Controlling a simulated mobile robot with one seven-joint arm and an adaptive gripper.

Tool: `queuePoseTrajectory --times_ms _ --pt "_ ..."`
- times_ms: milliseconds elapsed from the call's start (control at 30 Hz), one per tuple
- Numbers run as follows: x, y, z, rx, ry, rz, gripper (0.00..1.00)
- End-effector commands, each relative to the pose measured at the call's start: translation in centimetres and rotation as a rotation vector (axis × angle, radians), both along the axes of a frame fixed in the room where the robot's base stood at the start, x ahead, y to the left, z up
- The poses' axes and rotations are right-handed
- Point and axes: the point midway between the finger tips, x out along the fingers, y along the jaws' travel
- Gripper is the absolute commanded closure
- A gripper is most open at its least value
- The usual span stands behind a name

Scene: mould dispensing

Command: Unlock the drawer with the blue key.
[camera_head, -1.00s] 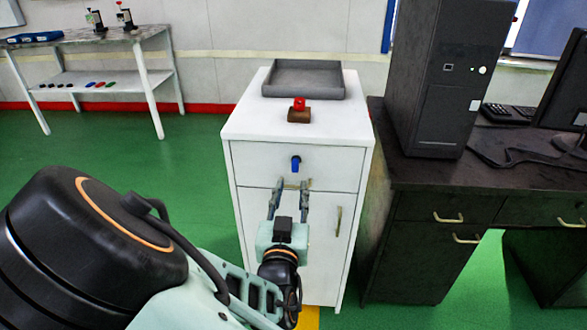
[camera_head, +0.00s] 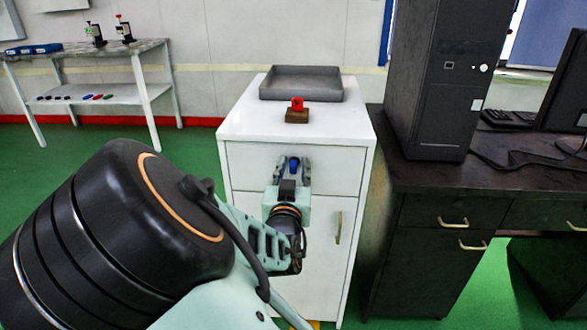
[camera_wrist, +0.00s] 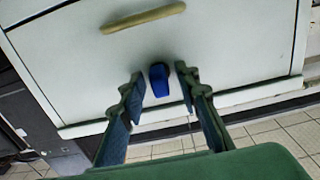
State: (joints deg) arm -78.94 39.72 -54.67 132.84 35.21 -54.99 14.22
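The blue key (camera_head: 294,162) sits in the lock on the front of the white cabinet's top drawer (camera_head: 246,170). It also shows in the wrist view (camera_wrist: 159,82), sticking out of the drawer front. My gripper (camera_head: 292,170) is at the drawer front with its fingers open, one on each side of the key. In the wrist view the gripper (camera_wrist: 159,77) shows gaps between both fingers and the key, so it holds nothing. The drawer is closed. Its handle (camera_wrist: 143,17) shows in the wrist view; my gripper hides it in the head view.
On the cabinet top stand a brown block (camera_head: 297,117) with a red piece (camera_head: 297,103) and a grey tray (camera_head: 302,86). A dark desk (camera_head: 420,215) with a computer tower (camera_head: 440,85) stands close on the right. Open green floor lies to the left.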

Motion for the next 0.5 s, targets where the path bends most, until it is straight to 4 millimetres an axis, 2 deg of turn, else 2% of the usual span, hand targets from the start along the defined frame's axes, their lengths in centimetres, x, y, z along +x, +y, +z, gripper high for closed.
queuePoseTrajectory --times_ms 167,400,500 --pt "-0.01 0.01 0.02 0.000 0.000 0.000 0.71" --pt "-0.03 0.03 0.01 0.000 0.000 0.001 0.98" --pt "-0.04 0.03 0.01 0.000 0.000 0.001 1.00"
